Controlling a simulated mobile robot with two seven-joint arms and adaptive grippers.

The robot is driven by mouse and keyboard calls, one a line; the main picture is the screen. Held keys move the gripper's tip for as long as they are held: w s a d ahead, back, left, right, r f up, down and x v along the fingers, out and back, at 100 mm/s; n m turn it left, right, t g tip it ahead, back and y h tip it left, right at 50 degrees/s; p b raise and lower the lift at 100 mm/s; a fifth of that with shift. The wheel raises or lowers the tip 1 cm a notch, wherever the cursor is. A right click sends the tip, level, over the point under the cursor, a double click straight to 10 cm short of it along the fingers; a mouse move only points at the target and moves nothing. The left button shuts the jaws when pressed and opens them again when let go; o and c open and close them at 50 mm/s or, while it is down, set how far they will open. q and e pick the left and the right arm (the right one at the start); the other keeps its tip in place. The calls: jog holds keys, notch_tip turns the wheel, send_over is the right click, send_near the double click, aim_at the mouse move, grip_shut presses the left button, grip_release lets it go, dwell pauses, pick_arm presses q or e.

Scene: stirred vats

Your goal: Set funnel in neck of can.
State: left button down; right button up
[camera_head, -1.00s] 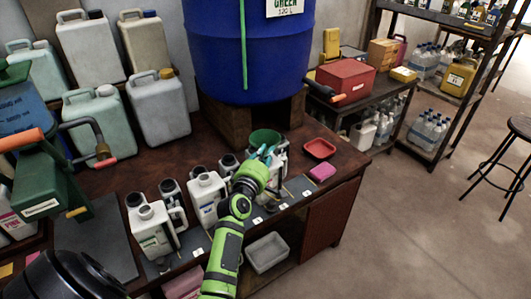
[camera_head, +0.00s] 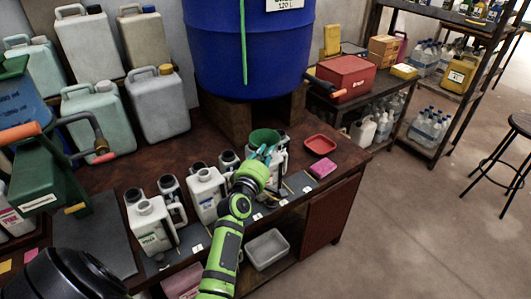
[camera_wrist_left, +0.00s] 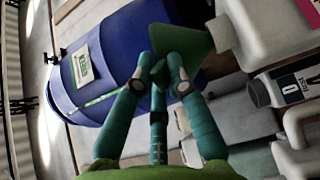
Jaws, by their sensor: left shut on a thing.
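The green funnel (camera_head: 265,138) is held in my left gripper (camera_head: 262,160), above the front edge of the bench. In the left wrist view the funnel (camera_wrist_left: 185,42) sits between the fingertips of my left gripper (camera_wrist_left: 160,72). A white can (camera_head: 281,163) stands right behind the gripper and is partly hidden by it. The left wrist view shows a white can (camera_wrist_left: 270,25) with its neck close beside the funnel. Whether the funnel's spout is in a neck is hidden. My right gripper is not in view.
More white cans (camera_head: 206,192) stand in a row to the left along the bench front. A blue vat (camera_head: 248,55) stands behind on a wooden block. A red tray (camera_head: 320,144) and a pink sponge (camera_head: 323,168) lie to the right. A grey bin (camera_head: 267,250) is below.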

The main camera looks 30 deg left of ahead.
pick_arm(q)
jog(key=shift+f+b, duration=0.35)
jog(key=shift+f, duration=0.1)
dwell(0.3)
jog(key=c, duration=1.2)
grip_release()
jog(key=shift+o, duration=0.2)
jog(key=v, duration=1.2)
